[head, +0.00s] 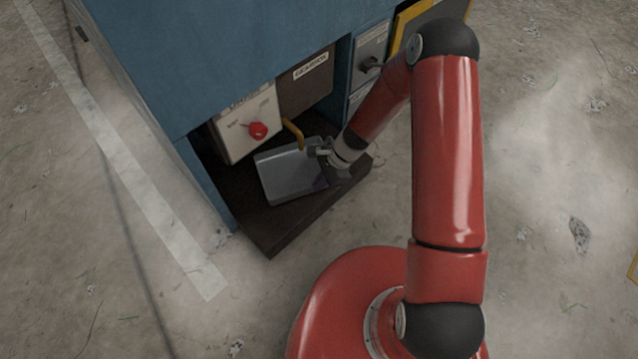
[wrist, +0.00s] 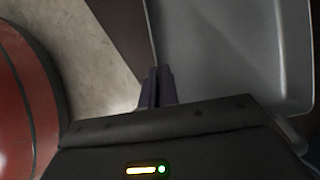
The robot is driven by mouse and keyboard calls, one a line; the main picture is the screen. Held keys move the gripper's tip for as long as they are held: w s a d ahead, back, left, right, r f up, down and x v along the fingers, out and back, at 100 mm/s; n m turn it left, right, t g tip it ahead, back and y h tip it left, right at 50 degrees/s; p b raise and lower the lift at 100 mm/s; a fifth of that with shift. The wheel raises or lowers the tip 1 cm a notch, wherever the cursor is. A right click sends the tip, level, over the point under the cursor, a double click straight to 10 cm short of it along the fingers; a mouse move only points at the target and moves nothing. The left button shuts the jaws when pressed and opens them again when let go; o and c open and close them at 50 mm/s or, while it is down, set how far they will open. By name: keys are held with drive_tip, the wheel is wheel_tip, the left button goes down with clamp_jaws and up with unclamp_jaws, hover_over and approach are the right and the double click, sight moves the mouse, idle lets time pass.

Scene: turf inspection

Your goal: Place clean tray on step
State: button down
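The grey, shallow tray (head: 284,178) looks clean and empty. It is over the dark step (head: 285,229) at the foot of the blue cabinet; I cannot tell whether it rests flat or hangs slightly above. My gripper (head: 320,151) is at the tray's right edge, coming in from the right. In the wrist view the tray (wrist: 225,50) fills the upper right, and my two dark fingers (wrist: 158,88) are close together where its edge runs between them. They look shut on that edge. The fingertips are small and partly hidden in the head view.
The blue cabinet (head: 225,55) overhangs the step. A pale box with a red knob (head: 257,130) stands just behind the tray, and a yellow handle (head: 293,133) is close to its back edge. A grey drawer front (head: 371,55) is to the right. Concrete floor (head: 545,190) is open at right.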

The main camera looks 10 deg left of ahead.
drive_tip(key=shift+f, duration=0.4)
drive_tip(key=c, duration=1.7)
unclamp_jaws()
drive_tip(key=shift+r, duration=0.1)
drive_tip(key=p+v, duration=0.2)
drive_tip(key=v, duration=1)
drive_tip(key=shift+w, duration=0.1)
